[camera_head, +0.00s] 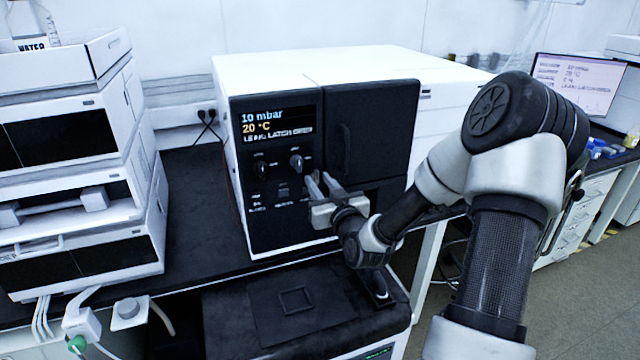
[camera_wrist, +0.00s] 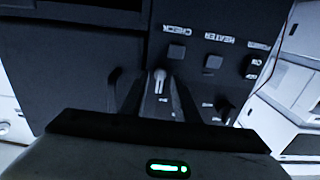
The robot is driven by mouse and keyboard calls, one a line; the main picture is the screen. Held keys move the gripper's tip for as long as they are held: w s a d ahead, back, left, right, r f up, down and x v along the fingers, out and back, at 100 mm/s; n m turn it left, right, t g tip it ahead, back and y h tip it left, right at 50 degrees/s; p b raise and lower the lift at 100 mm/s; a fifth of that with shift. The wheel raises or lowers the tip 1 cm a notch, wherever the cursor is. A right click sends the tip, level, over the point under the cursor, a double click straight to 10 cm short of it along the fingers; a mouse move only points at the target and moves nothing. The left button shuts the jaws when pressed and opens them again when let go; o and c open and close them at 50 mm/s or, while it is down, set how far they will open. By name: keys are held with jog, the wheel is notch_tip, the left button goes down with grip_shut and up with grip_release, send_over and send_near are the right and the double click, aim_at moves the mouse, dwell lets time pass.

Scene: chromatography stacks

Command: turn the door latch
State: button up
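The dark door (camera_head: 372,130) with its vertical handle (camera_head: 344,150) sits on the right of the oven-like unit's front and looks closed. A small pale lever-like knob (camera_head: 296,163) is on the control panel, left of the door; it appears to show in the wrist view (camera_wrist: 160,80) too. I cannot read its label, so I cannot tell for certain that it is the latch. My gripper (camera_head: 322,186) is open in front of the panel, just below and right of this knob. In the wrist view its dark fingers lie on either side of the knob; contact cannot be told.
The panel has another knob (camera_head: 260,166) and several buttons, including one (camera_wrist: 213,62) under a heater label. The display (camera_head: 276,124) reads 10 mbar, 20 °C and a line mentioning leak and latch. White stacked instruments (camera_head: 80,240) stand left. The bench (camera_head: 195,215) between is clear.

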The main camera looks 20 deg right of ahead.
grip_shut()
jog(key=shift+m, duration=0.4)
jog(key=m, duration=0.2)
jog(key=shift+m+b, duration=0.3)
jog(key=shift+m, duration=0.1)
jog(key=m, duration=0.3)
jog(key=shift+d+m, duration=0.1)
jog(key=shift+m, duration=0.3)
jog(key=m+p, duration=0.2)
jog(key=m, duration=0.8)
jog(key=shift+f, duration=0.15)
jog(key=shift+m, duration=0.4)
